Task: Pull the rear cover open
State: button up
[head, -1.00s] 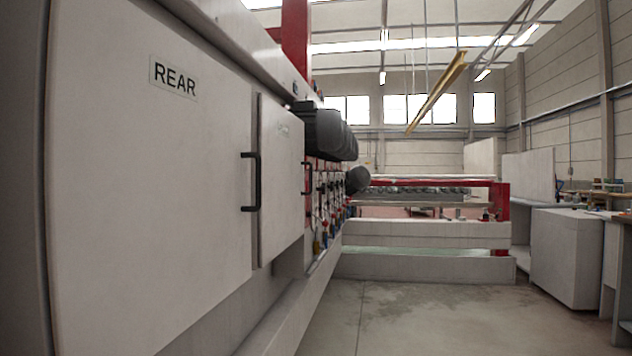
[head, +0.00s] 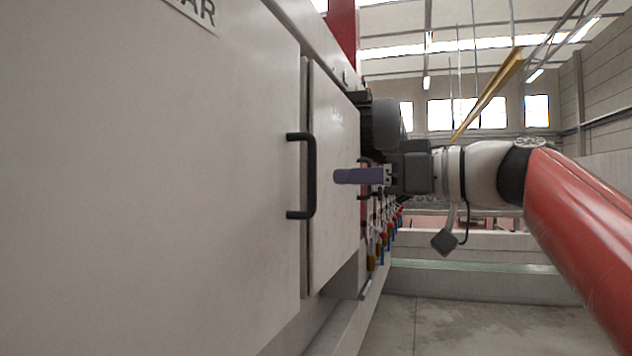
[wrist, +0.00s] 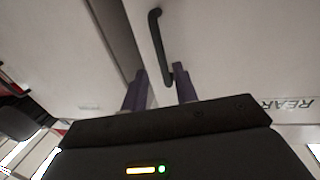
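The rear cover (head: 150,190) is a large pale panel filling the left of the head view, flat and apparently closed, its label partly cut off at the top. Its black bar handle (head: 311,175) stands upright near the right edge. The handle also shows in the wrist view (wrist: 157,45), its near end close to the fingertips. My gripper (head: 338,176) points left toward the handle. In the wrist view its two purple fingers (wrist: 159,72) are apart, with a gap between them. The handle's end lies near that gap; I cannot tell whether either finger touches it.
A second pale door (head: 335,180) stands just beyond the cover's edge, with its own dark handle partly hidden by my gripper. Black motors (head: 380,125) and colored fittings line the machine further on. The floor (head: 450,325) at the right is open.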

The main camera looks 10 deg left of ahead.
aim_at(312, 205)
jog(key=p+x, duration=0.1)
jog(key=x, duration=0.3)
jog(key=p+x, duration=0.1)
jog(key=x, duration=0.3)
jog(key=shift+s+r, duration=0.1)
jog(key=shift+r, duration=0.15)
jog(key=shift+d, duration=0.1)
jog(key=shift+c, duration=0.3)
grip_shut()
